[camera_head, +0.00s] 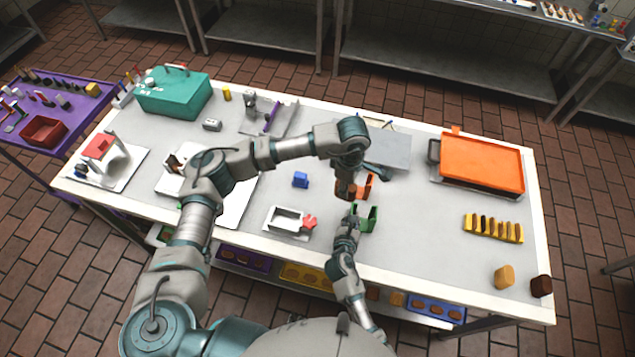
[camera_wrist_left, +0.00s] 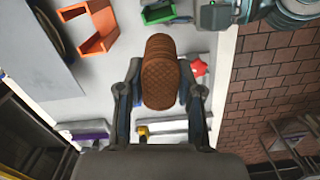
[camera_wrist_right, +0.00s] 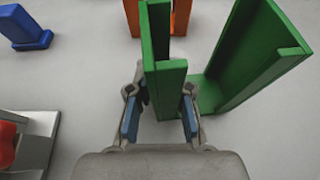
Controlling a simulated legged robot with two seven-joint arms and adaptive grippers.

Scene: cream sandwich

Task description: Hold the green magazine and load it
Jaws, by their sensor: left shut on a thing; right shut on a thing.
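The green magazine (camera_head: 367,218) stands on the table near its front edge. My right gripper (camera_head: 350,222) is shut on one wall of it; the right wrist view shows its fingers on both sides of that wall, with the other upright wall (camera_wrist_right: 252,55) to the right. My left gripper (camera_head: 346,188) is shut on a stack of brown biscuits (camera_wrist_left: 160,72), held between its fingers. The stack is behind the green magazine in the head view, close to an orange magazine (camera_head: 366,186). Whether the stack touches the table is unclear.
A blue block (camera_head: 300,180) and a white fixture with a red knob (camera_head: 286,221) lie to the left. A grey plate (camera_head: 385,150) is behind. An orange tray (camera_head: 482,163) and a yellow rack (camera_head: 493,228) stand right. The table between is clear.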

